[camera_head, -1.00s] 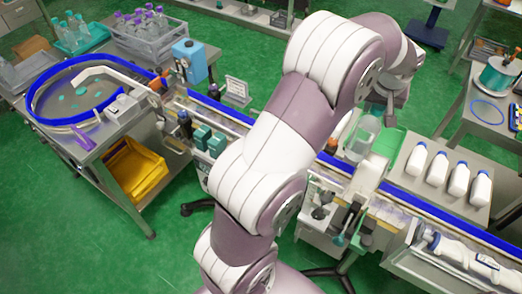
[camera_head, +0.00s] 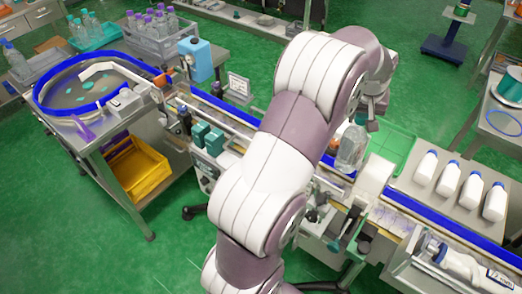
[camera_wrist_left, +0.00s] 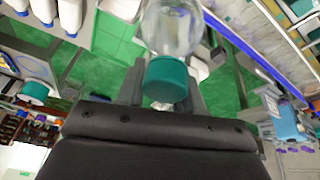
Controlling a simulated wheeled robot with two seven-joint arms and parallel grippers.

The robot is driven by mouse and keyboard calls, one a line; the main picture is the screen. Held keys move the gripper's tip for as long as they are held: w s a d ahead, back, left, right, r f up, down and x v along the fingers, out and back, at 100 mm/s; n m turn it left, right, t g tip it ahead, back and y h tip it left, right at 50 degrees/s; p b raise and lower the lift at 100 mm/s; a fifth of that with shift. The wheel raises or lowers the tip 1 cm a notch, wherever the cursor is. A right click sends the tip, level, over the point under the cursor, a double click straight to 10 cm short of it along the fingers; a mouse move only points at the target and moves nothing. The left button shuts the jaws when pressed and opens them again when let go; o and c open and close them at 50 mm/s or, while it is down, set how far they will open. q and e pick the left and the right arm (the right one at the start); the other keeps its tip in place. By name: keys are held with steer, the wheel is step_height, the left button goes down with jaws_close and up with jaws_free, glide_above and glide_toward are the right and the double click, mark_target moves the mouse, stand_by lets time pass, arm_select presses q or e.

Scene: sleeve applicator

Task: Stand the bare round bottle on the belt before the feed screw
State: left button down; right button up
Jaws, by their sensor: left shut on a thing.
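My left gripper (camera_wrist_left: 163,92) is shut on the teal cap of a clear, unlabelled round bottle (camera_wrist_left: 172,28). The bottle also shows in the head view (camera_head: 350,149), roughly upright, just left of a white block (camera_head: 375,174) at the conveyor. Its base is over or close to the belt (camera_head: 402,222); I cannot tell whether it touches. My left arm hides the gripper and much of the belt's middle in the head view. I cannot pick out the feed screw with certainty. My right gripper is not in view.
Several white bottles with blue caps (camera_head: 449,179) stand on a plate right of the belt. Teal boxes (camera_head: 206,137) stand by the belt at left, near the blue-rimmed round table (camera_head: 78,90).

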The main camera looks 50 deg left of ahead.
mark_target(350, 144)
arm_select(q)
steer(key=shift+s+d+r, duration=0.1)
steer(key=shift+s+r, duration=0.25)
steer(key=shift+s, duration=0.45)
step_height(350, 144, down, 9)
steer(key=shift+w+f+p, duration=0.15)
steer(key=shift+p, duration=0.8)
steer(key=shift+w+f, duration=0.1)
steer(key=shift+f, duration=0.35)
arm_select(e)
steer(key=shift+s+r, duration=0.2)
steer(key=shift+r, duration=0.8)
arm_select(q)
steer(key=shift+f, duration=0.15)
steer(key=c, duration=0.7)
jaws_free()
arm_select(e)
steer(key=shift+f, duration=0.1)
